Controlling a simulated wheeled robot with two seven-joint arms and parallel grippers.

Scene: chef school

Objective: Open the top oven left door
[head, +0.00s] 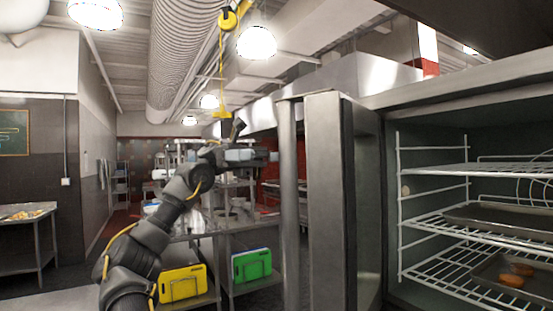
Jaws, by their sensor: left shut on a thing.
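The oven's left door (326,200) is a tall grey metal panel. It stands swung open, edge-on towards me, at the left of the oven opening. Its long vertical handle (289,215) runs along the door's left side. My left gripper (270,155) reaches in from the left at the upper part of the handle and is shut on it; the fingertips are small and partly hidden by the bar. The oven interior (435,150) is exposed to the right of the door. My right gripper is not in view.
Wire racks (435,171) inside the oven hold dark trays (500,219), the lower with brown food pieces (511,280). A steel table behind my arm has yellow (182,284) and green boards (252,265) below. Another table (25,262) stands far left.

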